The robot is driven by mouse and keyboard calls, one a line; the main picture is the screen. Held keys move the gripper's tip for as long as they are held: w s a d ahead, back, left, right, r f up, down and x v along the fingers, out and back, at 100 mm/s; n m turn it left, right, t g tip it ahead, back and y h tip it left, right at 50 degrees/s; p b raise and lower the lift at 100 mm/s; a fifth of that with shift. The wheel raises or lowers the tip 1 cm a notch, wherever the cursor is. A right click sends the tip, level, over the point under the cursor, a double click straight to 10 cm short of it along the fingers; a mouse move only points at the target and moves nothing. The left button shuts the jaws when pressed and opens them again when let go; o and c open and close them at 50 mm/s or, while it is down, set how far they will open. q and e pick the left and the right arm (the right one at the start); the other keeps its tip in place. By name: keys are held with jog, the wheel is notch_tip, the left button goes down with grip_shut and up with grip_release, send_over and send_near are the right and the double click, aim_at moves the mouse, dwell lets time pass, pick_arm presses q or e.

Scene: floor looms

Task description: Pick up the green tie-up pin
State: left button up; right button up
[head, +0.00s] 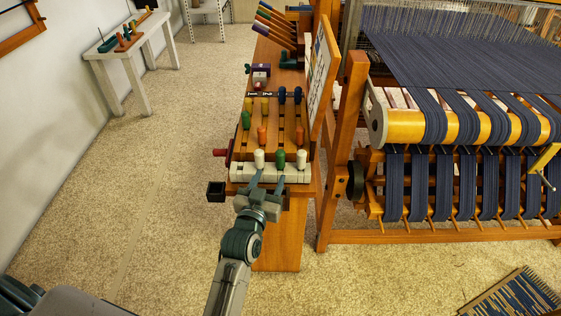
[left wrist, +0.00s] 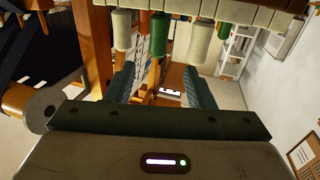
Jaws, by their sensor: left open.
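A green pin (head: 280,158) stands upright in the white slotted rail (head: 240,172) at the front of the wooden bench, between two white pins (head: 259,158) (head: 301,158). In the left wrist view the green pin (left wrist: 160,36) appears upside down under the rail, between the white pins (left wrist: 122,29) (left wrist: 200,43). My left gripper (head: 268,180) is open and empty just in front of the rail, its fingers pointing towards the pins. In the wrist view the fingertips (left wrist: 160,84) are apart, with the green pin between their lines but not touched. My right gripper is out of view.
Behind the rail stand more pins, including another green one (head: 246,120) and an orange one (head: 262,135). An upright board (head: 321,72) and the loom (head: 355,110) bound the right side. A small black box (head: 216,191) hangs at the left.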

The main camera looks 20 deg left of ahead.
aim_at(279, 157)
pick_arm(q)
jog(key=w, duration=0.5)
jog(key=shift+w+r, duration=0.1)
jog(key=shift+w, duration=2.55)
jog(key=shift+c, duration=0.4)
jog(key=c, duration=1)
